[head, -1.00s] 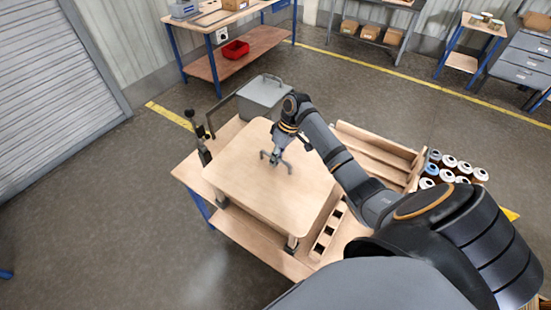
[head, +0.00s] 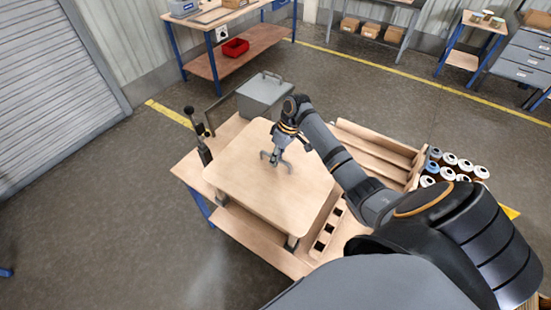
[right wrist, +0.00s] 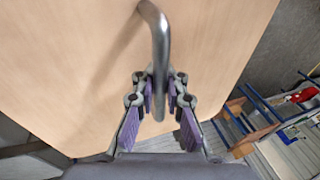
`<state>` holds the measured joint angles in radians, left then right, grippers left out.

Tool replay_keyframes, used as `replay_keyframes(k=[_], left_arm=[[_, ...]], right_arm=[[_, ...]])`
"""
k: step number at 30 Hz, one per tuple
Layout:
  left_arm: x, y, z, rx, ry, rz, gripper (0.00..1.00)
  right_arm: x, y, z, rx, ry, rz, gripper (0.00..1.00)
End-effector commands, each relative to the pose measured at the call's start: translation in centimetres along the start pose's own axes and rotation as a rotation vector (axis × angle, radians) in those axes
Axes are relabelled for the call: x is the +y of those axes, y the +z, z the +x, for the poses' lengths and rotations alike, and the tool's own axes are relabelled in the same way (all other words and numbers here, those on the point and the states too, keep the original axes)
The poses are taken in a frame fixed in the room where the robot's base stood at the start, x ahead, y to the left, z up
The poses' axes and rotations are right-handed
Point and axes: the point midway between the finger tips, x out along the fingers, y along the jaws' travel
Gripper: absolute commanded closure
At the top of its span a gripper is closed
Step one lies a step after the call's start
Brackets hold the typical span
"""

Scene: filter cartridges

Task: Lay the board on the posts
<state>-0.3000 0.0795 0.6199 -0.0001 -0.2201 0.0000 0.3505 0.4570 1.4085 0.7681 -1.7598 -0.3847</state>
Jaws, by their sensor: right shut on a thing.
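The board (head: 250,190) is a pale wooden plate with rounded corners, roughly level over the workbench. My right gripper (head: 276,158) is above its middle and shut on the board's grey handle. In the right wrist view the metal handle (right wrist: 158,35) runs up from between the fingers (right wrist: 160,88), with the board (right wrist: 70,70) behind it. A short grey post (head: 291,243) shows under the near corner. The other posts are mostly hidden by the board. I cannot tell whether the board touches them. My left gripper is out of view.
The workbench (head: 262,240) has a black upright clamp (head: 203,150) on its left and a grey lidded box (head: 263,95) behind the board. A wooden rack with holes (head: 328,236) and a wooden tray (head: 375,145) are on the right. Several cartridges (head: 449,160) stand beyond.

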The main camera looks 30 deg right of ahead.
Motion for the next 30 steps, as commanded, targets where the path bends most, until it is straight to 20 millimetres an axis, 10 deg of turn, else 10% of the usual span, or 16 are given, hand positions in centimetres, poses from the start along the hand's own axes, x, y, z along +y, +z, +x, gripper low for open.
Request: replay_keyframes(k=[19, 25, 30], left_arm=[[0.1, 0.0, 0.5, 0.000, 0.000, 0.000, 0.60], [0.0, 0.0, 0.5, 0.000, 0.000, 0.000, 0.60], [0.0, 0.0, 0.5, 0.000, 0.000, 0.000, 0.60]], right_arm=[[0.5, 0.2, 1.5, 0.002, 0.001, 0.000, 1.00], [0.5, 0.2, 1.5, 0.001, 0.001, 0.000, 0.64], [0.5, 0.2, 1.5, 0.001, 0.001, 0.000, 0.61]])
